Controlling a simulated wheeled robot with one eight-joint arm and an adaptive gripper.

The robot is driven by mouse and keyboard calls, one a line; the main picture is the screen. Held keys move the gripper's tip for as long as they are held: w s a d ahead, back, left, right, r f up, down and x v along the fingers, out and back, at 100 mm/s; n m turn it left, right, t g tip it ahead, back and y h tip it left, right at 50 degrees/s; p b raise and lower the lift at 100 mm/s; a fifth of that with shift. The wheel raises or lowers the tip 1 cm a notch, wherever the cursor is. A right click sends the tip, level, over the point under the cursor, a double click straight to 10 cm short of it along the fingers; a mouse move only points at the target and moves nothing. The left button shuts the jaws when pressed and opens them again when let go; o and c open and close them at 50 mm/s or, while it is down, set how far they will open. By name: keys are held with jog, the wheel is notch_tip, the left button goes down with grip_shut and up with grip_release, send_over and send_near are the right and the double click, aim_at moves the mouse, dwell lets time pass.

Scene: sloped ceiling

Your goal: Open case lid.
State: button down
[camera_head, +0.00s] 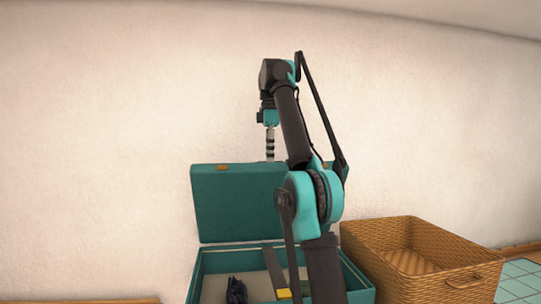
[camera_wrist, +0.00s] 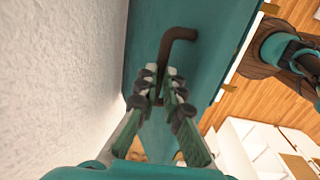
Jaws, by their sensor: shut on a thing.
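The teal case lid (camera_head: 235,205) stands about upright at the back of the case, near the wall. The open case body (camera_head: 198,272) is below it, partly hidden by my arm. In the wrist view the lid (camera_wrist: 150,35) fills the upper middle, with a dark bent handle (camera_wrist: 178,35) on it. My gripper (camera_wrist: 160,82) is shut on the handle, with a finger on each side of it. In the head view my gripper (camera_head: 270,157) is at the lid's top edge, and the handle cannot be made out there.
The case holds a dark crumpled item (camera_head: 236,291) and a dark bar with a yellow end (camera_head: 274,272). A wicker basket (camera_head: 385,270) stands just right of the case. The pale wall (camera_head: 110,140) is close behind the lid. Wooden floor (camera_wrist: 262,98) shows in the wrist view.

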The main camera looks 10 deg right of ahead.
jog(key=shift+w+f, duration=0.5)
jog(key=shift+w, duration=0.35)
jog(key=c, duration=2)
grip_release()
jog(key=shift+w, duration=0.15)
jog(key=shift+o, duration=1.2)
jog(key=shift+w+f, duration=0.55)
jog(key=shift+w, duration=0.2)
jog(key=shift+o, duration=0.9)
jog(key=shift+s+r, duration=0.3)
jog(key=shift+s, duration=0.1)
jog(key=shift+s, duration=0.25)
